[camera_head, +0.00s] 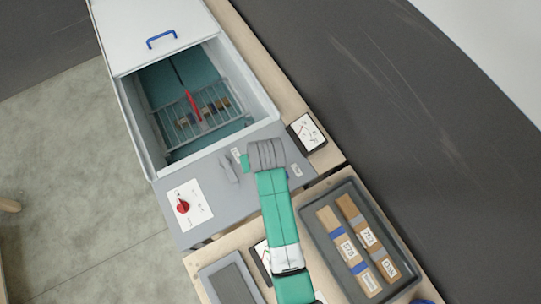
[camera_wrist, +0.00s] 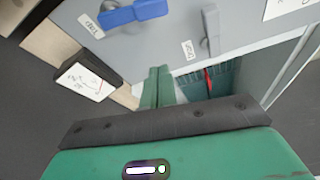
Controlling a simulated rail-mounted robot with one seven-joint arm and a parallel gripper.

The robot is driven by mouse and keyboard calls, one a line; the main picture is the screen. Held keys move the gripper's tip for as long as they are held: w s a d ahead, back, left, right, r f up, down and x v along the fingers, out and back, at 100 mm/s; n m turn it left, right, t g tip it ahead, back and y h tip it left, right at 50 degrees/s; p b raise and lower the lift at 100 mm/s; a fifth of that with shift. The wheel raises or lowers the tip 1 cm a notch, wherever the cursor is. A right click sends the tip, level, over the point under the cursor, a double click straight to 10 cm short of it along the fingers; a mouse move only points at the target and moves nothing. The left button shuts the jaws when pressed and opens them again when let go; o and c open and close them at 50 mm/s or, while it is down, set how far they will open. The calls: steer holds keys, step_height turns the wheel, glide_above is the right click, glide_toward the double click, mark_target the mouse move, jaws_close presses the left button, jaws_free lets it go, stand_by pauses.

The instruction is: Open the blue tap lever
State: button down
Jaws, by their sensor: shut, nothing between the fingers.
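The blue tap lever (camera_wrist: 135,14) is on the grey panel at the top left of the wrist view, with a small white label beside it. In the camera_head view only a small green part of my gripper (camera_head: 244,161) shows over the panel.
A grey lever (camera_wrist: 211,30) with its own label is right of the blue one. An open box with a wire rack (camera_head: 200,108) and a red item lies beyond the panel.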

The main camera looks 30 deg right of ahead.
steer(key=b+x, duration=0.1)
steer(key=x, duration=0.8)
steer(key=shift+w+a+f+b, duration=0.1)
steer(key=shift+a+f+b, duration=0.05)
steer(key=shift+f+b, duration=0.2)
steer(key=shift+s+a+f+p, duration=0.15)
steer(key=shift+s+p, duration=0.3)
steer(key=shift+s, duration=0.5)
steer(key=shift+s+a+p, duration=0.25)
steer(key=shift+s+p, duration=0.2)
steer(key=shift+s, duration=0.45)
